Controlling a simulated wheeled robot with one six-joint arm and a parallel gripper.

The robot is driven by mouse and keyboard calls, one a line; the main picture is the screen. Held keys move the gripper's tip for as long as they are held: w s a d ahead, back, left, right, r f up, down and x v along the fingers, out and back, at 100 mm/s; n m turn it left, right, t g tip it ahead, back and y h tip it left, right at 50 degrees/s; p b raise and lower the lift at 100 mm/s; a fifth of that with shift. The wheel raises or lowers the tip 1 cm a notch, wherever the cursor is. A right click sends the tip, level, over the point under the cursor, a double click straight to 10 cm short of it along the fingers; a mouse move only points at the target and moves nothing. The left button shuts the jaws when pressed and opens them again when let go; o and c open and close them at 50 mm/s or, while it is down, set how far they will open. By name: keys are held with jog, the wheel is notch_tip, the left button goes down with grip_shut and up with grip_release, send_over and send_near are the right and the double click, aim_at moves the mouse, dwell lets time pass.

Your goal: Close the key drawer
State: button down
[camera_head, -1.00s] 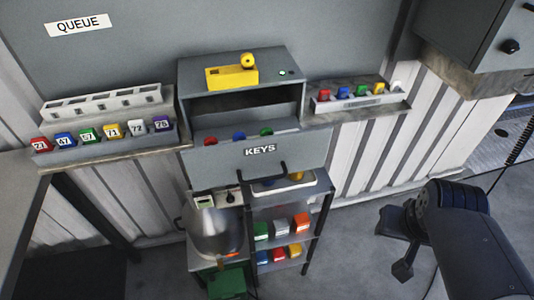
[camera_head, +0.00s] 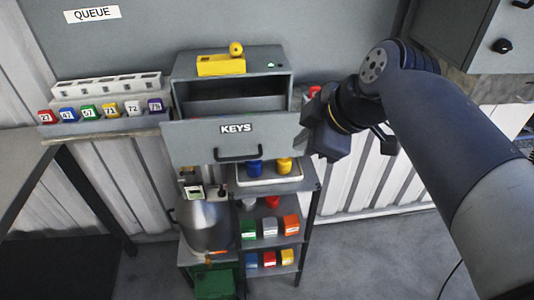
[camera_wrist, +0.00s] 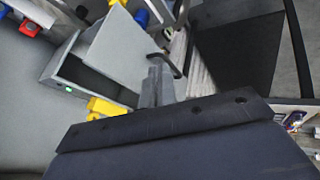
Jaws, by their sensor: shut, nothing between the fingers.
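The grey key drawer (camera_head: 200,140) labelled KEYS stands out from its grey cabinet (camera_head: 287,95) in the head view. Its dark bar handle (camera_head: 238,155) is on the front panel, and a dark gap shows behind the panel. My gripper (camera_head: 315,138) is at the right end of the drawer front and covers part of it. In the wrist view my shut, empty fingers (camera_wrist: 157,85) are near the tilted drawer front (camera_wrist: 120,45) and its handle (camera_wrist: 177,66). I cannot tell whether they touch. The drawer's contents are mostly hidden.
A yellow device (camera_head: 220,66) sits on the cabinet. A numbered rack (camera_head: 100,122) is on the left, and a ledge on the right is mostly behind my arm. Below are a tray (camera_head: 268,180), a metal vessel (camera_head: 205,225) and shelves with coloured boxes (camera_head: 268,228).

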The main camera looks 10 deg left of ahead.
aim_at(262, 147)
jog(key=shift+n+y, duration=0.3)
jog(key=shift+n, duration=0.5)
jog(key=w+a+f, duration=0.3)
jog(key=a+f, duration=0.1)
jog(key=w+a+f, duration=0.2)
jog(key=f, duration=0.1)
jog(key=shift+w+a+p, duration=0.3)
jog(key=shift+p, duration=0.05)
jog(key=shift+w+a, duration=0.2)
jog(key=shift+w, duration=0.6)
jog(key=w+a, duration=0.1)
jog(key=w, duration=0.4)
jog(key=w+a+p, duration=0.1)
jog(key=w, duration=0.5)
jog(key=w+a+p, duration=0.1)
jog(key=w+a, duration=0.1)
jog(key=w, duration=0.3)
jog(key=shift+w+a, duration=0.1)
jog(key=shift+w, duration=0.1)
jog(key=shift+r, duration=0.15)
